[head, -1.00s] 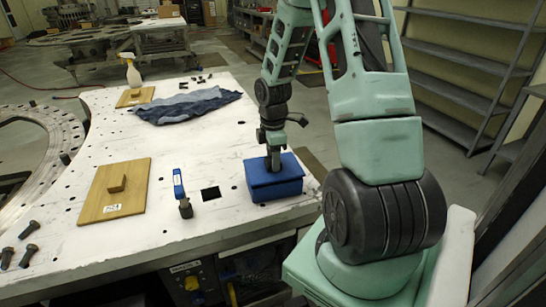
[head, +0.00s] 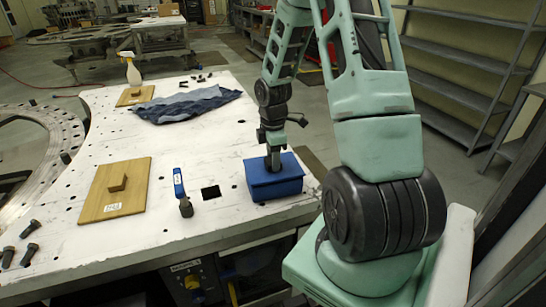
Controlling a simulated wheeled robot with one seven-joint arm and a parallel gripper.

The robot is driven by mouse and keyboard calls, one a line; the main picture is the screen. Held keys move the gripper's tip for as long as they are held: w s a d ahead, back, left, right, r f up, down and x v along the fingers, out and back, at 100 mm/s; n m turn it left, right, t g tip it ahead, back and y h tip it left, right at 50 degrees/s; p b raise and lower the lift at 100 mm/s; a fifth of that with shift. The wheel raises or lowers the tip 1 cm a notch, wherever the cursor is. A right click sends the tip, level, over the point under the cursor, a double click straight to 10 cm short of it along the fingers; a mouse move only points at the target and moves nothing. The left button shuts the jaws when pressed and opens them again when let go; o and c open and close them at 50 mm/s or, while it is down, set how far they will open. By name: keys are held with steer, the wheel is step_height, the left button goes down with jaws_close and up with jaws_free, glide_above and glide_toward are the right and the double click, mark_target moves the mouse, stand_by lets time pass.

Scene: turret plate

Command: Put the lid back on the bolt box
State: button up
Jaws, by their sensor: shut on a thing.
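The blue bolt box (head: 276,188) stands near the right front corner of the white table. A flat blue lid (head: 290,170) lies over its top, and I see no clear gap between lid and box at this size. My gripper (head: 273,164) points straight down at the middle of the lid. It is shut on the lid, and its fingers hide the part they grip. The inside of the box and any bolts in it are hidden.
A wooden board with a knob (head: 113,190) lies at left. Several dark bolts (head: 22,246) lie front left. A blue cloth (head: 186,105) and spray bottle (head: 132,72) are farther back.

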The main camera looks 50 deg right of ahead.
steer(key=shift+f+b, duration=0.3)
steer(key=shift+f, duration=0.3)
stand_by(0.4)
steer(key=o, duration=1.1)
steer(key=shift+r, duration=0.1)
step_height(320, 180, up, 17)
steer(key=b, duration=0.2)
steer(key=a+f+b, duration=0.1)
steer(key=a+f, duration=0.1)
steer(key=a, duration=1.1)
steer(key=a+f+b, duration=0.1)
steer(key=a+f, duration=0.1)
steer(key=a, duration=1.1)
steer(key=s+a+f+m, duration=0.1)
steer(key=s+a+f, duration=0.1)
steer(key=s+a, duration=0.5)
steer(key=s+a+f+m+b, duration=0.1)
steer(key=s+a+f, duration=0.1)
steer(key=s+a, duration=0.5)
steer(key=s, duration=0.3)
steer(key=shift+a+f+m+y+b, duration=0.3)
steer(key=shift+a+m, duration=0.05)
steer(key=shift+m, duration=0.05)
